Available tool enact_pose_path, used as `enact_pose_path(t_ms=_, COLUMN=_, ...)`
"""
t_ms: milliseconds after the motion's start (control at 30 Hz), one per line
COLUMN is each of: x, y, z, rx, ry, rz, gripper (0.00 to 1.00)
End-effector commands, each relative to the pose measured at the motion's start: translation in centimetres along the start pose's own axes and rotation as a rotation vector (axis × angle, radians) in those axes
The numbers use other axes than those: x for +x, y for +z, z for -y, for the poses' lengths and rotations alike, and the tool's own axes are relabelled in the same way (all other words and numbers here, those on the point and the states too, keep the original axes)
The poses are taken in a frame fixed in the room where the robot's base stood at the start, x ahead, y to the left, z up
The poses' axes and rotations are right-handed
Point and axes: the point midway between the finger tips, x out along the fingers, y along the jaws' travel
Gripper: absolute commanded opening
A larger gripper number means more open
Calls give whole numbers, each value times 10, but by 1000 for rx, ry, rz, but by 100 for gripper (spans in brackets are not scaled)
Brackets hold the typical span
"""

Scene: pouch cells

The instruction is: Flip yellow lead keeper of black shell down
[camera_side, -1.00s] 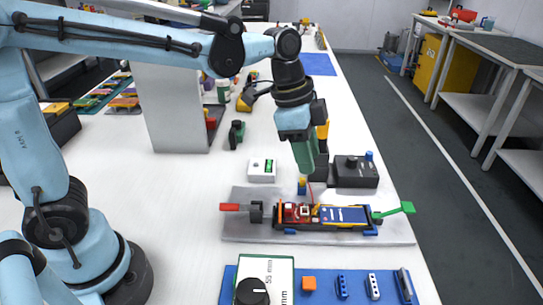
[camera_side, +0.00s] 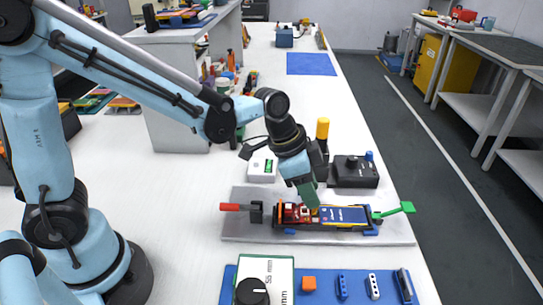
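The black shell (camera_side: 330,230) lies on a grey plate (camera_side: 250,233), with a blue pouch cell (camera_side: 343,215) in its right part and red parts (camera_side: 291,212) in its left part. My gripper (camera_side: 311,204) points down with its green fingertips at the shell's middle, just left of the cell. A small yellow bit shows at the fingertips; I cannot tell whether it is the yellow lead keeper, which is otherwise hidden behind the gripper. Whether the fingers are open or shut does not show.
A red-handled clamp (camera_side: 237,207) stands left of the shell and a green lever (camera_side: 400,209) right of it. Behind are a white meter box (camera_side: 262,169) and a black box with a knob (camera_side: 354,171). A blue tray (camera_side: 325,285) with small parts lies in front.

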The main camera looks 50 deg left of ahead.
Motion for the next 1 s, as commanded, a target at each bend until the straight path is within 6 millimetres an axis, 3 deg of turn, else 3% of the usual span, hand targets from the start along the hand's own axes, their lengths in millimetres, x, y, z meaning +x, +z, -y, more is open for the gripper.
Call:
enact_pose_path(t_ms=300, x=32, y=0, z=0, rx=0, ry=-1, rz=0, gripper=38)
enact_pose_path(t_ms=733, x=38, y=0, z=0, rx=0, ry=-1, rz=0, gripper=38)
enact_pose_path(t_ms=767, x=38, y=0, z=0, rx=0, ry=0, rz=0, gripper=37)
enact_pose_path(t_ms=1000, x=38, y=0, z=0, rx=0, ry=0, rz=0, gripper=0)
